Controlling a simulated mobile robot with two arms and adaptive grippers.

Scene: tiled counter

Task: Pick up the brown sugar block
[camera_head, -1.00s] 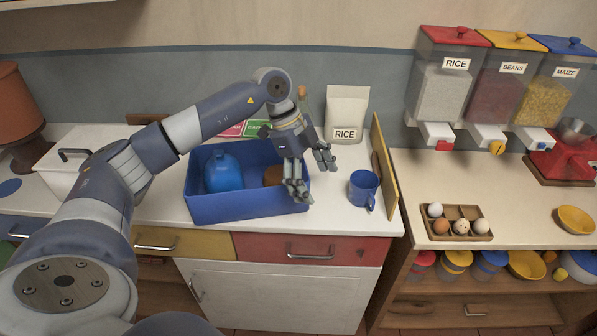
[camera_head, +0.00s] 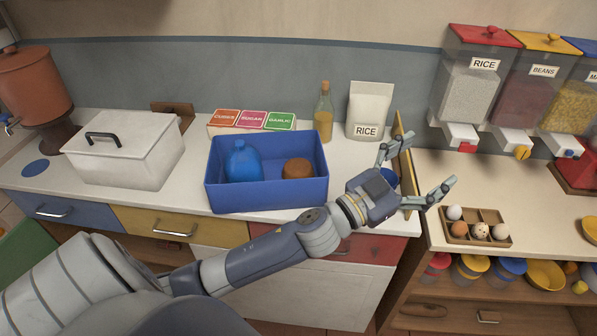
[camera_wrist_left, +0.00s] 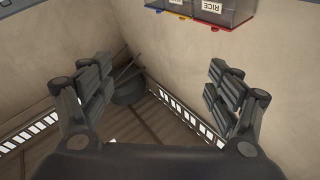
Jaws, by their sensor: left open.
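The brown sugar block (camera_head: 297,168) is a round brown lump inside the blue bin (camera_head: 268,196), at its right part. A blue jug (camera_head: 243,163) stands in the same bin to its left. My left gripper (camera_head: 420,172) is open and empty, to the right of the bin and apart from the block, with its fingers pointing right. In the left wrist view my open fingers (camera_wrist_left: 160,95) have nothing between them, and the block is not in that view. My right gripper is not in view.
A blue mug (camera_head: 391,178) is partly hidden behind my left gripper, beside an upright wooden board (camera_head: 402,150). A rice bag (camera_head: 368,110) and a bottle (camera_head: 323,113) stand behind the bin. An egg tray (camera_head: 459,229) lies on the right counter.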

